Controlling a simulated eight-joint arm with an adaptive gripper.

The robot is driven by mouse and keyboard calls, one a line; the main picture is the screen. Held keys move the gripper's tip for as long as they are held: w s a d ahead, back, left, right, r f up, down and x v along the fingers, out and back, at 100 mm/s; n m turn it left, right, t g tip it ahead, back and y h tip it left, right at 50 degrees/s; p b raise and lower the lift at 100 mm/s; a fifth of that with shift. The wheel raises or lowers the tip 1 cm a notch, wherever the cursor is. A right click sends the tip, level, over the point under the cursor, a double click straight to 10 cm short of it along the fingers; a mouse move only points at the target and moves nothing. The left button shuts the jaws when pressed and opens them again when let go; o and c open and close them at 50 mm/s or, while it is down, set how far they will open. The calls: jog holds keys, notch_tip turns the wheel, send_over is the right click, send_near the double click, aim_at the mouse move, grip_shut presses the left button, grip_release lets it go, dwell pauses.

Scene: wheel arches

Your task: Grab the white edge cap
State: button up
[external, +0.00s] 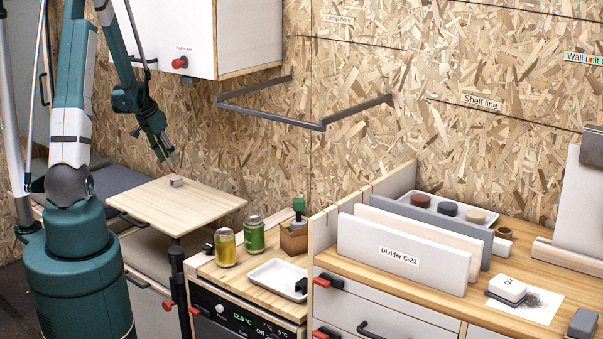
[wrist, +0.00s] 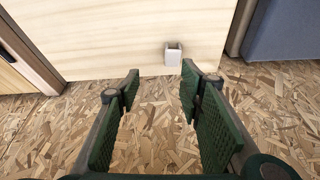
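The white edge cap (wrist: 173,54) looks like a small, pale U-shaped piece near the edge of a light wooden tabletop (wrist: 110,30) in the wrist view. In the external view a small grey-white piece (external: 177,181) sits on the small table (external: 205,200), just below my gripper. My gripper (external: 174,164) points down, close above that piece. In the wrist view my gripper (wrist: 158,80) is open and empty, its green padded fingers apart. The cap lies beyond the fingertips, nearer the right finger, and is not between the pads.
A yellow can (external: 225,247), a green can (external: 254,234) and a white tray (external: 277,279) stand on the counter right of the table. A grey wall bracket (external: 300,115) juts out above. The tabletop around the cap is clear.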

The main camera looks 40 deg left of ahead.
aim_at(202, 176)
jog(key=a+f, duration=0.1)
jog(key=w+a+f, duration=0.1)
jog(key=shift+w+a+f, duration=0.15)
jog(key=shift+a+f, duration=0.1)
jog(key=shift+f, duration=0.15)
jog(key=shift+b+x, duration=0.45)
jog(key=shift+x, duration=0.85)
jog(key=shift+f, duration=0.1)
jog(key=shift+b+x, duration=0.65)
jog(key=shift+x, duration=1.8)
jog(key=shift+c, duration=0.7)
jog(key=c, duration=0.7)
